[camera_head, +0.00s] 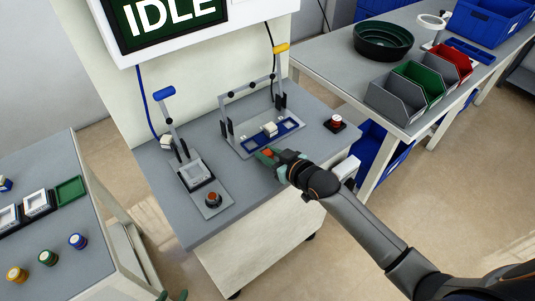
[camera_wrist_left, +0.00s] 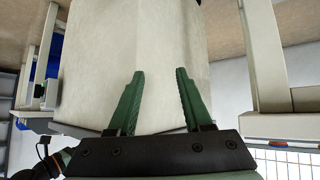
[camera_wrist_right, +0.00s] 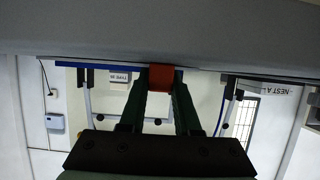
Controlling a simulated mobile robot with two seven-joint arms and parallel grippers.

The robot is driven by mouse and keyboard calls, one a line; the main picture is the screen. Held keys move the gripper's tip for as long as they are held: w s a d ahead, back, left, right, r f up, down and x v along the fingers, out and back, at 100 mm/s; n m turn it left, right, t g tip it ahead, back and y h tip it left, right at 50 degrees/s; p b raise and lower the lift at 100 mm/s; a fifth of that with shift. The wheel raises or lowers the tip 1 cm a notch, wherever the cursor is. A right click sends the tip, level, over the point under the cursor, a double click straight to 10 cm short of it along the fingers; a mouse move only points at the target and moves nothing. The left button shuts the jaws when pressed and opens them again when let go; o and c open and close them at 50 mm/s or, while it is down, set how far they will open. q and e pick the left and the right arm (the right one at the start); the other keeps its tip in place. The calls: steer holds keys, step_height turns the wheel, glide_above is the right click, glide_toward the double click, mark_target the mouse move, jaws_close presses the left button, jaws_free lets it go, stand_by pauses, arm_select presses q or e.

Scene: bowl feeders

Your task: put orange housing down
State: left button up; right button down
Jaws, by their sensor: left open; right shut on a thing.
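The orange housing (camera_head: 268,153) is small and mostly covered by the fingers in the head view. My right gripper (camera_head: 265,157) is shut on it, over the front part of the grey bench, just in front of the blue-plated fixture (camera_head: 289,127). In the right wrist view the housing (camera_wrist_right: 161,77) sits between the fingertips, close to the grey bench surface; I cannot tell whether it touches. My left gripper (camera_head: 172,295) barely shows at the bottom of the head view. In the left wrist view it (camera_wrist_left: 155,73) is open and empty, facing a pale cabinet side.
A clamp fixture with a blue handle (camera_head: 164,93) and a push button (camera_head: 212,200) stand at the bench's left. A red button (camera_head: 336,122) is at its right. A side table (camera_head: 100,235) holds trays and spools. Red, green and grey bins (camera_head: 395,97) stand at right.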

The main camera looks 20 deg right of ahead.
mark_target(267, 152)
steer(key=shift+r, duration=0.5)
step_height(267, 152, up, 2)
steer(key=shift+r+p, duration=0.2)
steer(key=shift+p, duration=0.1)
steer(key=s+r+p, duration=0.2)
steer(key=s+r, duration=0.8)
steer(key=s, duration=0.4)
arm_select(q)
step_height(267, 152, up, 6)
steer(key=p, duration=0.4)
steer(key=shift+s+a+r, duration=0.2)
steer(key=shift+s+a, duration=0.05)
steer(key=shift+a, duration=0.2)
arm_select(e)
steer(key=w+d+r+m+h, duration=0.2)
steer(key=w+r, duration=0.1)
steer(key=r, duration=0.7)
steer(key=w+d+r+m+h, duration=0.2)
steer(key=w+r, duration=0.1)
steer(key=r, duration=0.7)
steer(key=shift+w+t+h, duration=0.15)
steer(key=shift+t+h, duration=0.15)
steer(key=shift+t, duration=0.1)
